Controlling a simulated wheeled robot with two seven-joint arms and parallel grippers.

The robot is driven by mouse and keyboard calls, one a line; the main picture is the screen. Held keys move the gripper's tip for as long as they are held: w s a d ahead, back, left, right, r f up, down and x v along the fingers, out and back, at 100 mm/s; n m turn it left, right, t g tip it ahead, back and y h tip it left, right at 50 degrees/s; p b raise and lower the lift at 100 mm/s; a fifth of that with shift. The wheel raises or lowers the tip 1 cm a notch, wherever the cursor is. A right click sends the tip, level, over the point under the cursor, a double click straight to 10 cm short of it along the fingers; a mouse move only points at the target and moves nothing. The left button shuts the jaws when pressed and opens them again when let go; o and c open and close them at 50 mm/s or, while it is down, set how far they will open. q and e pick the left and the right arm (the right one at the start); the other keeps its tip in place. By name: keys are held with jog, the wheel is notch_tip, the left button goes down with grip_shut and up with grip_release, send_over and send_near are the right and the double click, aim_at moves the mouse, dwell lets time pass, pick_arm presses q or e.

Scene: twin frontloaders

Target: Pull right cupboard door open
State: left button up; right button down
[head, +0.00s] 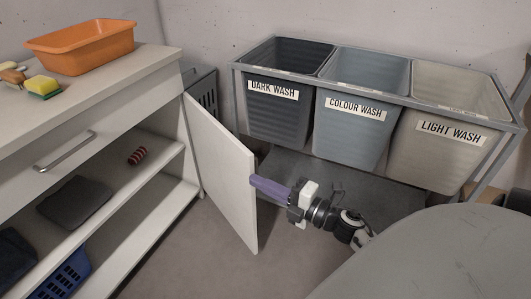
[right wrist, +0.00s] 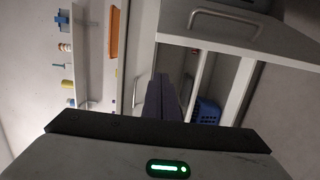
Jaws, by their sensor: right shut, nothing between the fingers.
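The right cupboard door (head: 222,172) is a plain pale panel, swung well open from the right end of the white cupboard (head: 190,195). My right gripper (head: 254,181) has its purple fingers closed together, with nothing between them. In the head view their tips are at the door's free edge; I cannot tell whether they touch it. The dark closed fingers also show in the right wrist view (right wrist: 163,98), pointing toward the cupboard. My left gripper is not in view.
Inside the cupboard are folded dark cloths (head: 75,201), a red-striped roll (head: 138,155) and a blue basket (head: 66,277). An orange tub (head: 82,45) stands on top. Laundry bins in a metal frame (head: 375,92) stand behind my right arm. Bare floor lies before the door.

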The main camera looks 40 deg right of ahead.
aim_at(252, 166)
jog(key=w, duration=0.2)
jog(key=w+b, duration=0.1)
jog(key=w, duration=0.1)
jog(key=w+d, duration=0.1)
jog(key=w, duration=0.1)
jog(key=shift+w+d, duration=0.1)
jog(key=shift+w, duration=0.15)
jog(key=shift+s+d+b, duration=0.1)
jog(key=shift+d+b, duration=0.2)
jog(key=shift+d, duration=0.25)
